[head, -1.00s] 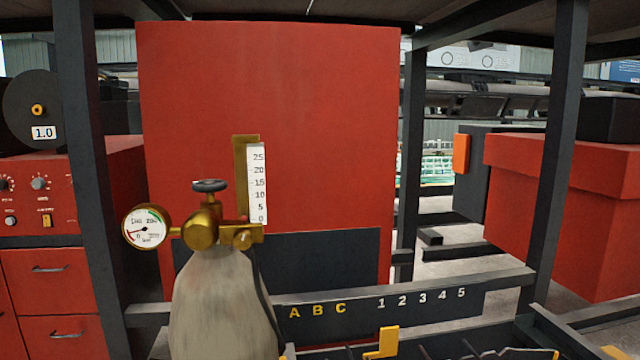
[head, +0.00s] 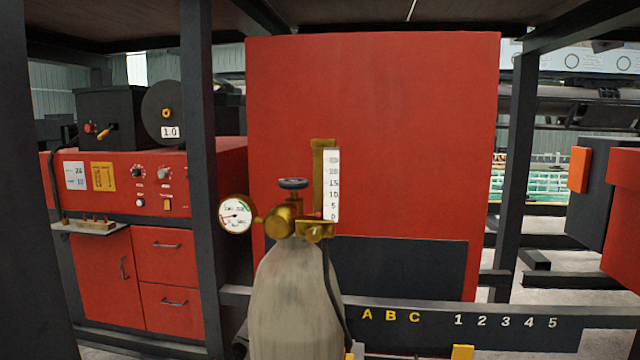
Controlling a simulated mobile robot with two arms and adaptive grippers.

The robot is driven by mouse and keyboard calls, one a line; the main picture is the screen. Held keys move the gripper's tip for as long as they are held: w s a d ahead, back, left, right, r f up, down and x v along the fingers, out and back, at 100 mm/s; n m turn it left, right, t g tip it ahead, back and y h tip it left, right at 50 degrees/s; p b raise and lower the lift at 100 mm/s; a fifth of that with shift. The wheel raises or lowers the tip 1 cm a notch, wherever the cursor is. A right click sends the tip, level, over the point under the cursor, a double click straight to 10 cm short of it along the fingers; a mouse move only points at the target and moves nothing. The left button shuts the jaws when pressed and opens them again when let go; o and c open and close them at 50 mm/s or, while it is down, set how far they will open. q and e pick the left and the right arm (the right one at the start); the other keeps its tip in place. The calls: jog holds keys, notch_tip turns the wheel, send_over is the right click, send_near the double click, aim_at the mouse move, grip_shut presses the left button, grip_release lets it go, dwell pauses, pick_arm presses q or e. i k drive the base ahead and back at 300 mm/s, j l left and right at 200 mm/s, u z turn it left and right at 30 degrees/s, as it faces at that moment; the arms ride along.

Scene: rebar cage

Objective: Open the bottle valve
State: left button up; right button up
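The gas bottle (head: 293,305) is a worn grey-beige cylinder standing upright at the lower middle of the head view. A brass valve body (head: 285,222) sits on its top. The dark round valve handwheel (head: 293,184) is above the brass body on a short stem. A round pressure gauge (head: 236,214) is on the left of the brass body, its needle in the low part of the dial. A white flow scale (head: 331,185) marked in steps stands upright on the right. Neither of my grippers is in view.
A tall red cabinet (head: 370,110) stands behind the bottle. Dark frame posts (head: 200,170) rise on both sides. A red welding machine (head: 150,185) with a wire spool (head: 165,112) is at the left. A dark rail (head: 480,320) with letters and numbers runs low at the right.

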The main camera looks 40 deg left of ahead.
aim_at(293, 183)
jog(key=l+u, duration=0.15)
jog(key=u, duration=0.25)
jog(key=l+u, duration=0.1)
jog(key=u, duration=0.3)
jog(key=l+u, duration=0.15)
jog(key=u, duration=0.3)
jog(key=l+u, duration=0.1)
jog(key=u, duration=0.3)
jog(key=k+u, duration=0.1)
jog(key=u, duration=0.3)
